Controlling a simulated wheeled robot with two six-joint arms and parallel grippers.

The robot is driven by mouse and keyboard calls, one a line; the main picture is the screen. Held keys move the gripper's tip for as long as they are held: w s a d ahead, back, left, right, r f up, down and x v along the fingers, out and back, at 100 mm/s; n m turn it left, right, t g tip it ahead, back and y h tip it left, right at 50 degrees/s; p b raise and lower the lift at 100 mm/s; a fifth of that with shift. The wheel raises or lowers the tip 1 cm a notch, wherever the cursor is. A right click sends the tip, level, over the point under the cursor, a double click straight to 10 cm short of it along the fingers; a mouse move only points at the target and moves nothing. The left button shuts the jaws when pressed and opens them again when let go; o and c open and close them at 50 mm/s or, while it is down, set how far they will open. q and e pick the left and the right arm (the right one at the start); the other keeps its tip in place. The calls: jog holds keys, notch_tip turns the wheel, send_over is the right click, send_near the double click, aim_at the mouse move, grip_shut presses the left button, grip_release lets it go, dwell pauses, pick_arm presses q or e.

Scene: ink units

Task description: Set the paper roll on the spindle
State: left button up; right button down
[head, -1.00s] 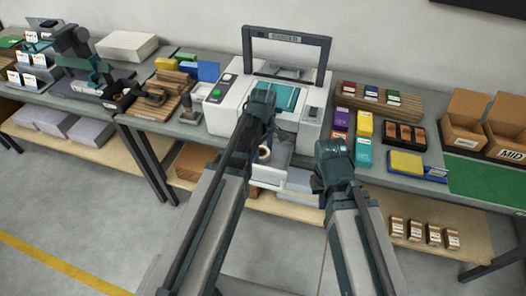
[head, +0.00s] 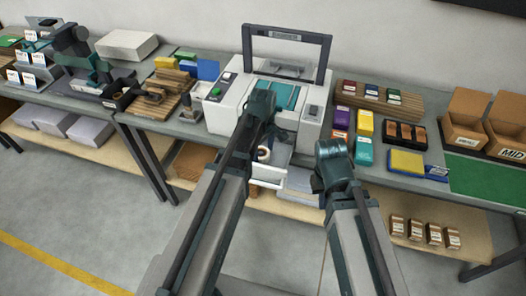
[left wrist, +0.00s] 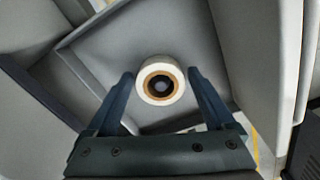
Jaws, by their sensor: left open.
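The paper roll (left wrist: 148,97) is white with a brown core and is seen end-on in the left wrist view, over a grey tray-like surface (left wrist: 95,48). It also shows in the head view (head: 264,154), beside my left arm at the printer's front. My left gripper (left wrist: 159,76) is open, with one finger on each side of the roll. The roll's centre is dark; I cannot tell whether a spindle is inside it. My right gripper (head: 334,172) is right of the printer front, its fingers hidden.
The white printer (head: 230,105) with a raised dark frame stands on the grey bench. Coloured boxes (head: 363,123) and a dark tray (head: 405,134) lie to its right, with cardboard bins (head: 464,120) further right. A wooden shelf (head: 465,235) runs below.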

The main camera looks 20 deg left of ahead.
aim_at(263, 155)
pick_arm(q)
notch_tip(263, 155, up, 11)
jog(key=p, duration=1)
jog(key=shift+f, duration=0.15)
dwell(0.4)
jog(key=s+d+m, duration=0.3)
jog(key=s+m, duration=0.1)
jog(key=m, duration=0.1)
jog(key=s+d+f+m+b, duration=0.1)
jog(key=s+d+m, duration=0.2)
jog(key=s+m, duration=0.2)
jog(key=s+d+m+y, duration=0.1)
jog(key=s+d+m, duration=0.2)
jog(key=s+m, duration=0.1)
jog(key=shift+s+d+f+m, duration=0.25)
jog(key=shift+s+f+m, duration=0.1)
jog(key=shift+m, duration=0.45)
jog(key=shift+s+d+m, duration=0.25)
jog(key=shift+s+m, duration=0.1)
jog(key=shift+m, duration=0.35)
jog(key=shift+s, duration=0.1)
